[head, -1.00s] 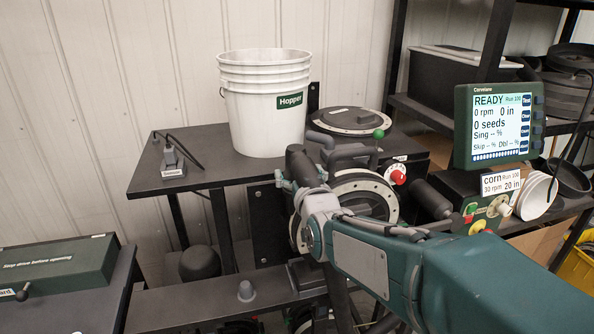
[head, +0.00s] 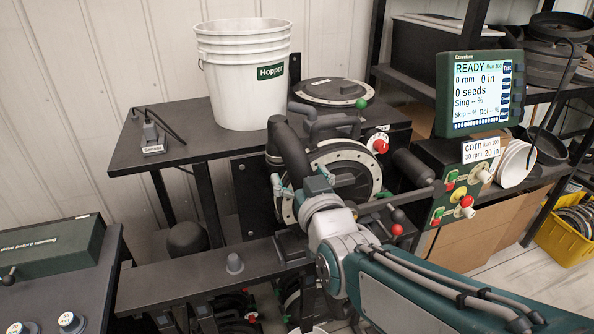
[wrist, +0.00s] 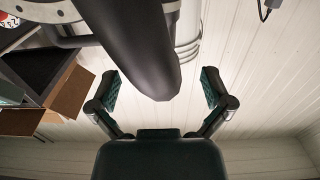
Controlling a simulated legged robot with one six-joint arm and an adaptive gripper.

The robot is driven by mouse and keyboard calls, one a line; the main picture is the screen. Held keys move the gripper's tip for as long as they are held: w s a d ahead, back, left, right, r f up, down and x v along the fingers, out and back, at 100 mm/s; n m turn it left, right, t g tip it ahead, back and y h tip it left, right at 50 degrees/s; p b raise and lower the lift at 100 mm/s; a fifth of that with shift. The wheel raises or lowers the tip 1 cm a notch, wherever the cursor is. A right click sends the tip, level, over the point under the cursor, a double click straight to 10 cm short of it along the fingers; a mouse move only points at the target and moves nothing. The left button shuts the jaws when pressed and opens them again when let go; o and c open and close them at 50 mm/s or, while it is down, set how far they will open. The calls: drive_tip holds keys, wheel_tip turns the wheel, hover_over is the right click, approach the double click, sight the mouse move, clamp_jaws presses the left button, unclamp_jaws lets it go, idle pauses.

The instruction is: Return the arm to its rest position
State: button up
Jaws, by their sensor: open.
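My arm reaches in from the lower right of the head view toward the seed meter (head: 350,165), a round unit with a pale ring. The arm's wrist covers part of the meter's lower side. My gripper shows in the wrist view (wrist: 160,90), with its two green-padded fingers spread wide and nothing held between them. A dark tube (wrist: 130,45) hangs down from the top of that view, in front of or between the fingers. I cannot tell its distance from them.
A white hopper bucket (head: 246,100) stands on a dark table (head: 165,140). The monitor (head: 478,92) reads READY, above a control box (head: 450,180) with knobs. A green box (head: 50,250) is at the left. A yellow bin (head: 568,235) is on the floor at right.

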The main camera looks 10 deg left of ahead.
drive_tip(key=s+d+f+m+g+h, duration=0.1)
drive_tip(key=s+d+f+g+h, duration=0.15)
drive_tip(key=d, duration=0.45)
drive_tip(key=s+d+f+m+g+h, duration=0.1)
drive_tip(key=d+f+m+h, duration=0.15)
drive_tip(key=d, duration=0.45)
drive_tip(key=s+d+f+m+g+h, duration=0.1)
drive_tip(key=s+d+f+g+h, duration=0.1)
drive_tip(key=s+d, duration=0.4)
drive_tip(key=s+d+f+m+g+h, duration=0.1)
drive_tip(key=s+d+f+g+h, duration=0.1)
drive_tip(key=s, duration=0.5)
drive_tip(key=d+f+g, duration=0.1)
drive_tip(key=d+g, duration=0.1)
drive_tip(key=d, duration=0.1)
drive_tip(key=shift+s+d+f+m, duration=0.25)
drive_tip(key=shift+s+d+m, duration=0.05)
drive_tip(key=shift+d+m, duration=0.1)
